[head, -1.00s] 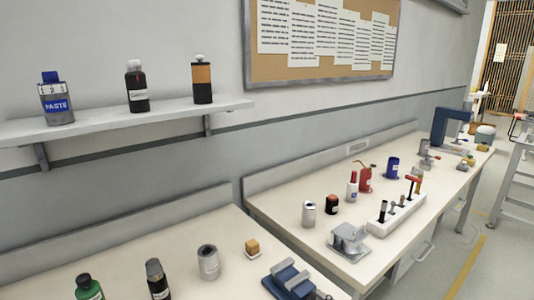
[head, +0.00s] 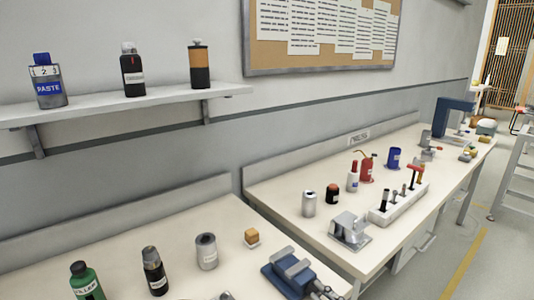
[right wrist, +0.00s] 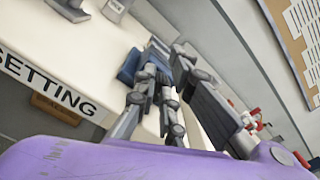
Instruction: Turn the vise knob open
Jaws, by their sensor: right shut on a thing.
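The blue vise (head: 285,276) with grey jaws sits near the front right corner of the nearer bench, at the bottom of the head view. It also shows in the right wrist view (right wrist: 128,66), partly behind my fingers. My right gripper (head: 325,292) is at the vise's right front end, cut by the picture's lower edge. In the right wrist view its fingers (right wrist: 160,78) reach to the vise and are shut on its knob. The knob itself is mostly hidden between the fingers. My left gripper is not in view.
A small orange-topped block (head: 251,236), a grey cylinder (head: 206,252), a dark bottle (head: 154,271) and a green bottle (head: 86,281) stand left of the vise. A second bench (head: 285,194) holds a metal fixture (head: 350,232) and a white tool rack (head: 398,205). A shelf (head: 110,106) holds three containers.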

